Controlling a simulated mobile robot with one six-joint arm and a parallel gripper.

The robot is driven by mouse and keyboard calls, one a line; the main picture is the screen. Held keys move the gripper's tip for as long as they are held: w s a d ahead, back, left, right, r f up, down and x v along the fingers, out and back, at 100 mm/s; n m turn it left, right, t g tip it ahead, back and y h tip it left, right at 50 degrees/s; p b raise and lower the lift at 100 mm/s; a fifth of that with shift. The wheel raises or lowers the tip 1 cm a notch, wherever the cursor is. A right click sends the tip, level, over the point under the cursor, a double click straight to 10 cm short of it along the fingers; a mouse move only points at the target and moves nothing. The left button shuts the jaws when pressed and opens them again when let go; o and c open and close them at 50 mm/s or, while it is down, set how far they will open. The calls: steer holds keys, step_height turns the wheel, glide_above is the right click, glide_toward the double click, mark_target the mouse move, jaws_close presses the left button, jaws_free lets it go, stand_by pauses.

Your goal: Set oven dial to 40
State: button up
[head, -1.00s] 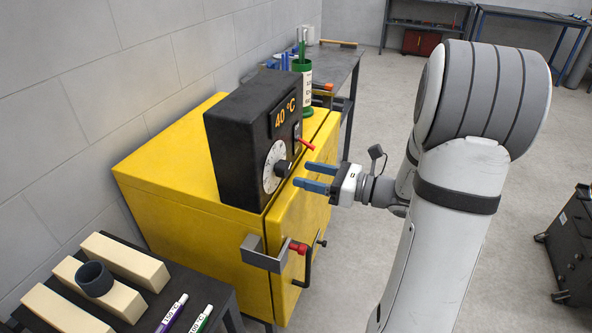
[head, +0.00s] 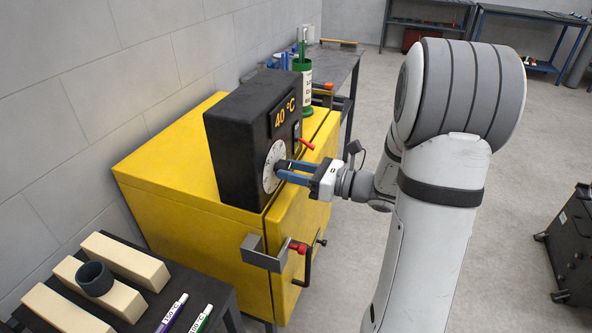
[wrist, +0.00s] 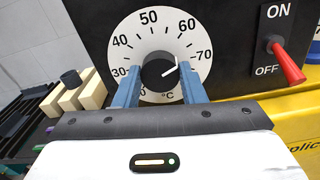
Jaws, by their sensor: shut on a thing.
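The oven's black control box (head: 235,155) stands on a yellow cabinet and shows "40 °C" in orange. Its white dial plate (head: 270,172) carries a black knob, partly hidden by my fingers in the head view. In the wrist view the dial plate (wrist: 160,35) reads 30 to 70. My gripper (head: 282,170) is shut on the knob. Its blue fingers (wrist: 160,88) stand either side of the knob, left and right in the wrist view.
A red ON/OFF lever (wrist: 288,62) sits right of the dial. The yellow cabinet (head: 165,180) has a front bracket with a red knob (head: 298,247). A dark table with cream blocks (head: 125,262) and pens is at lower left. Open floor lies right of the cabinet.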

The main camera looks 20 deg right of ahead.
steer(key=shift+d, duration=0.1)
steer(key=c, duration=0.3)
steer(key=shift+s, duration=0.1)
steer(key=shift+n+b, duration=0.3)
steer(key=shift+b, duration=0.1)
steer(key=n+b, duration=1.1)
steer(key=b, duration=0.3)
steer(key=n+b, duration=1)
steer(key=b, duration=0.5)
steer(key=shift+s+a+f+n, duration=0.1)
steer(key=shift+a+f+n, duration=0.1)
steer(key=shift+n, duration=0.2)
steer(key=shift+b, duration=0.35)
steer(key=o, duration=1)
steer(key=shift+r, duration=0.1)
